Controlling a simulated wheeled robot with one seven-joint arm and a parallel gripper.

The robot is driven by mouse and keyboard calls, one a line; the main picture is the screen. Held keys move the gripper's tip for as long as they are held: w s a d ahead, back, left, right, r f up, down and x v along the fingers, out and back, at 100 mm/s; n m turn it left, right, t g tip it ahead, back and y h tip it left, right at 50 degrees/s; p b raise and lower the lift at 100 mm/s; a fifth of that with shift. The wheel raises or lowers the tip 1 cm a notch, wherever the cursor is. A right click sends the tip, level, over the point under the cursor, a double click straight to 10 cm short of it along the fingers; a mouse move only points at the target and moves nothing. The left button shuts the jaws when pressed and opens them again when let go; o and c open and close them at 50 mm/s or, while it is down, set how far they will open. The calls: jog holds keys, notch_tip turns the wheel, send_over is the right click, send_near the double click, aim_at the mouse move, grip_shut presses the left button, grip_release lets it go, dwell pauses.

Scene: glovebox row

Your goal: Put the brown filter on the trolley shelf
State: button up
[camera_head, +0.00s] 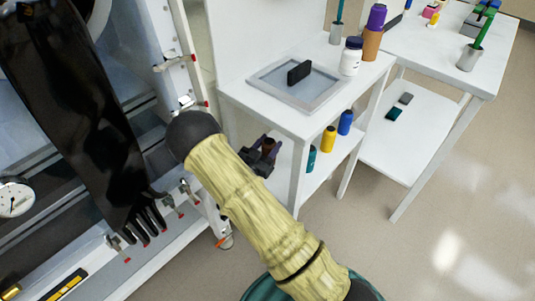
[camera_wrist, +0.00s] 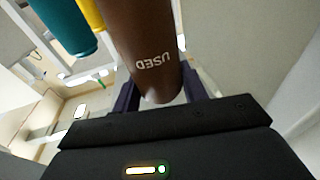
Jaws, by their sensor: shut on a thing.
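My gripper (camera_head: 265,155) is shut on the brown filter (camera_wrist: 143,45), a brown cylinder marked "USED" that stands out between the dark purple fingers in the wrist view. In the head view the filter is largely hidden by the gripper. The gripper is just left of a white table-like trolley (camera_head: 290,122), at about the height of its lower shelf (camera_head: 318,178). A teal cylinder (camera_head: 311,158), a yellow one (camera_head: 328,139) and a blue one (camera_head: 345,122) stand in a row on that shelf. The teal one (camera_wrist: 62,25) and the yellow one (camera_wrist: 90,12) also show in the wrist view.
The trolley's top holds a grey tray (camera_head: 262,80) with a black block (camera_head: 299,72), a white bottle (camera_head: 351,56) and an orange-brown cylinder (camera_head: 372,43) under a purple one. A second white table (camera_head: 430,45) stands right. A glovebox with a black glove (camera_head: 75,120) is left.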

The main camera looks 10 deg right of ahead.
aim_at(268, 153)
jog(key=shift+f+b, duration=0.55)
jog(key=shift+f, duration=1.25)
jog(key=shift+f, duration=0.15)
jog(key=o, duration=1.1)
